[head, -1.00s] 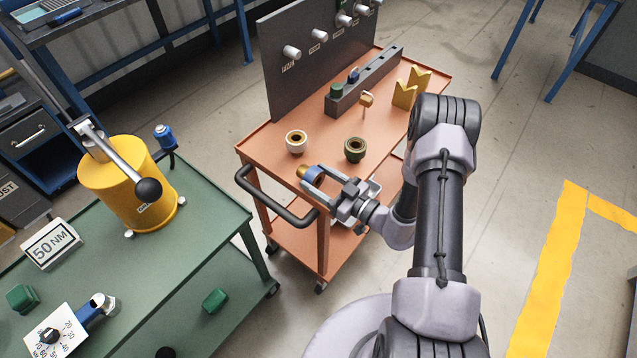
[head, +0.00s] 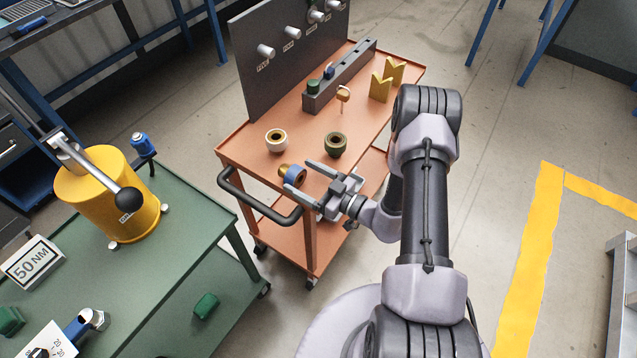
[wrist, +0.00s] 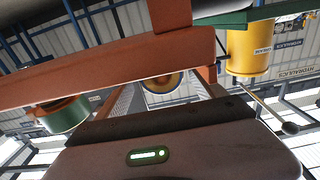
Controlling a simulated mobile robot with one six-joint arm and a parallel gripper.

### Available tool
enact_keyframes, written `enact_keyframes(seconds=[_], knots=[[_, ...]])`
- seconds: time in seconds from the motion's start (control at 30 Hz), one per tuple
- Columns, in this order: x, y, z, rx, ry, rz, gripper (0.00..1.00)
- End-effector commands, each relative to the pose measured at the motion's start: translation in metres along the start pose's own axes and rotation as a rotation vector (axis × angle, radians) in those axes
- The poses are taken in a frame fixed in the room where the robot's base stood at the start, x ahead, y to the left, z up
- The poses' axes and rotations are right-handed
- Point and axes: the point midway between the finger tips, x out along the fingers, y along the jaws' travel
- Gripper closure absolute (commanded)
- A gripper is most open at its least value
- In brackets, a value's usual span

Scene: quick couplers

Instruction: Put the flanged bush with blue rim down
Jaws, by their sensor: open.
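The flanged bush with blue rim (head: 292,175) is on the front part of the orange cart's top. Its brass-coloured body points left and its blue rim faces my gripper. My gripper (head: 298,177) is open, low over the cart's front edge, with its fingertips on either side of the rim.
On the cart top (head: 237,150), a white-rimmed bush (head: 276,140) and a dark green-rimmed bush (head: 335,144) stand behind. Farther back are a dark rail block (head: 345,80), yellow V-blocks (head: 387,80) and a pegged panel (head: 260,85). A black handle (head: 255,205) runs along the front left.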

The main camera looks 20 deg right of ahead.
Motion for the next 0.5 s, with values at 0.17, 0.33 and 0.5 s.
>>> enact_keyframes(seconds=[0.17,0.33,0.5], knots=[[-0.044,0.001,-0.003,0.003,-0.001,0.007,0.21],[-0.086,0.001,-0.003,0.001,0.000,0.006,0.21],[-0.105,0.000,-0.004,-0.014,0.000,-0.006,0.21]])
